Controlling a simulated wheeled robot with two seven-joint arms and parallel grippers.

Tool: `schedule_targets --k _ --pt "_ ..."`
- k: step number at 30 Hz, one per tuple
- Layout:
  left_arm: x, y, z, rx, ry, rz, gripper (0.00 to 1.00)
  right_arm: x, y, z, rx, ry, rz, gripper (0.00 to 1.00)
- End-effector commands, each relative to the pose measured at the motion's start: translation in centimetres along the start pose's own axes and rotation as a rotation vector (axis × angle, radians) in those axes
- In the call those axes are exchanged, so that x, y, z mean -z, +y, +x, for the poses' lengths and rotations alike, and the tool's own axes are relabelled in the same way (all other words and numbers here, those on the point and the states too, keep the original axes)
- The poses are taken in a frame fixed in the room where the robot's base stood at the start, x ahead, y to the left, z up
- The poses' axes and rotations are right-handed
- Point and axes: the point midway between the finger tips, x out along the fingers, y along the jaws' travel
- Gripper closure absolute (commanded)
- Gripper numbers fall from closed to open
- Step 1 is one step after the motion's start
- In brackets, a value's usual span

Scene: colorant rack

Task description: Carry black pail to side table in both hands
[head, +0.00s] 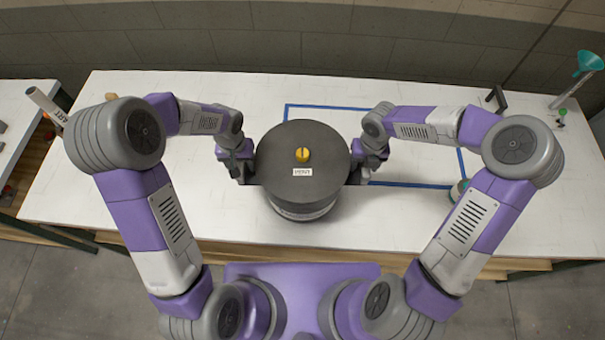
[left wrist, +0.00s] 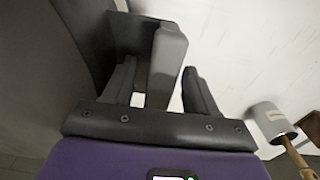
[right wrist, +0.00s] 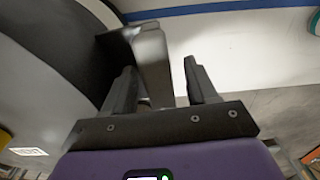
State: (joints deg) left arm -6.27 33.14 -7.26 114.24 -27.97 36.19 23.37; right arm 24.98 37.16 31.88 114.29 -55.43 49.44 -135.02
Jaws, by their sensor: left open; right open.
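The black pail (head: 302,195) stands upright near the front middle of the white table, with a yellow knob and a small label on its dark lid. My left gripper (head: 238,168) is at the pail's left side. In the left wrist view its open fingers (left wrist: 158,75) stand either side of a grey grip (left wrist: 167,60) on the pail. My right gripper (head: 368,168) is at the pail's right side. In the right wrist view its open fingers (right wrist: 160,75) stand either side of a matching grip (right wrist: 152,60). A second white table (head: 22,105) is at the far left.
Blue tape (head: 390,184) outlines a rectangle on the white table (head: 110,205) behind and right of the pail. A teal funnel (head: 588,62) on a stand and a black bracket (head: 497,95) are at the right.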

Motion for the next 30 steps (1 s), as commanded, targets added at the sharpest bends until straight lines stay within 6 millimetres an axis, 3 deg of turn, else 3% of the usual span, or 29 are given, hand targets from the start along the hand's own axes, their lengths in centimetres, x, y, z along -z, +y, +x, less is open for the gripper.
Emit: schedule_targets --k 5,17,30 --pt "-0.01 -0.02 0.0 0.0 0.0 0.0 0.43 0.0 0.0 -0.01 0.0 0.0 0.0 0.43" --pt "0.0 -0.02 -0.03 0.0 0.0 0.0 1.0 -0.01 -0.01 -0.04 0.0 0.0 0.0 1.0" --pt "0.01 -0.02 -0.06 0.0 0.0 0.0 1.0 -0.03 -0.03 -0.06 0.0 -0.001 0.0 1.0"
